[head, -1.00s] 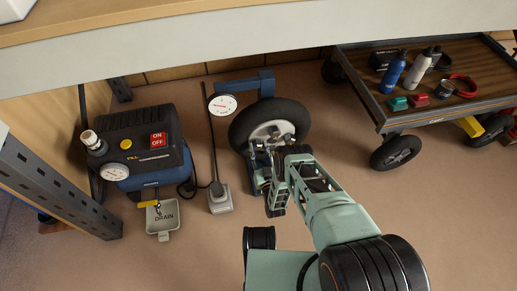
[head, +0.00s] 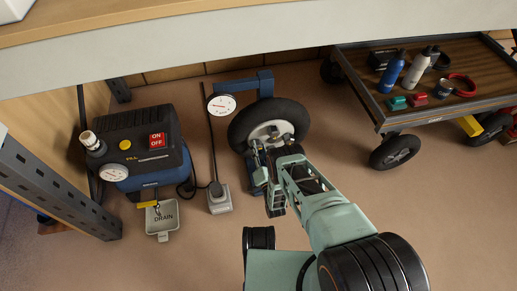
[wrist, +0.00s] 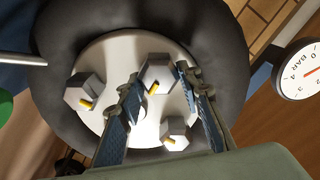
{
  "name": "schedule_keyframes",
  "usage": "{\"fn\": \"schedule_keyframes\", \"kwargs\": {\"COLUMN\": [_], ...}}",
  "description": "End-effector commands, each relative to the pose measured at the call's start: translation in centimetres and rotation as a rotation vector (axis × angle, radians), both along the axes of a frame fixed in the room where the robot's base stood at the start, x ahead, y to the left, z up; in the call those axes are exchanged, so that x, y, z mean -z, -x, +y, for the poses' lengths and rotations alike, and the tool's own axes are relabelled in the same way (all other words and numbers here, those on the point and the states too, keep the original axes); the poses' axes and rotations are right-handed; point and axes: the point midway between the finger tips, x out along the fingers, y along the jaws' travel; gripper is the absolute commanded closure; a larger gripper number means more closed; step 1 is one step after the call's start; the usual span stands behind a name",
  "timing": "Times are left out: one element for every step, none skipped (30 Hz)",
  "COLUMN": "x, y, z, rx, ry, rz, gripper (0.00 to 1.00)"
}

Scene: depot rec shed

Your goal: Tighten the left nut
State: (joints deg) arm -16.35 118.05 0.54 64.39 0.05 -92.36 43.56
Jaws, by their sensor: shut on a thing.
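In the wrist view the pale hub (wrist: 100,60) carries three grey hex nuts with yellow marks. My gripper (wrist: 158,75) is shut on the upper middle nut (wrist: 157,77), one finger on each side of it. Another nut (wrist: 80,92) sits to the left and a third nut (wrist: 174,133) below, both clear of the fingers. In the head view my gripper (head: 262,150) is at the hub's front and hides much of it.
A round gauge (head: 221,104) on a stand is left of the wheel. A compressor (head: 140,155) with a drain tray (head: 171,222) stands further left. A cart (head: 365,95) with bottles is at the right. A bench edge (head: 300,50) crosses above.

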Motion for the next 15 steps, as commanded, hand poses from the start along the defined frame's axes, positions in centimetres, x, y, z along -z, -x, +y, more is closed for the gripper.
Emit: {"fn": "schedule_keyframes", "kwargs": {"x": [-0.13,-0.13,-0.13,-0.13,-0.14,-0.14,-0.14,-0.14,-0.15,-0.15,-0.15,-0.16,-0.16,-0.17,-0.17], "y": [-0.16,-0.17,-0.17,-0.17,-0.17,-0.17,-0.18,-0.18,-0.19,-0.19,-0.18,-0.19,-0.2,-0.19,-0.19], "z": [0.09,0.09,0.09,0.09,0.08,0.08,0.08,0.08,0.08,0.08,0.08,0.08,0.08,0.09,0.09], "rx": [-0.001,-0.001,-0.001,-0.001,-0.001,-0.001,-0.001,-0.001,0.0,0.0,0.0,-0.001,-0.001,-0.001,-0.001], "ry": [-0.01,-0.015,-0.021,-0.025,-0.027,-0.03,-0.031,-0.032,-0.033,-0.033,-0.033,-0.034,-0.034,-0.034,-0.034], "rz": [0.001,0.002,0.004,0.005,0.006,0.007,0.007,0.007,0.007,0.007,0.007,0.006,0.006,0.006,0.006], "gripper": [0.92,0.92,0.92,0.92,0.92,0.92,0.92,0.92,0.92,0.92,0.92,0.92,0.92,0.92,0.92]}}
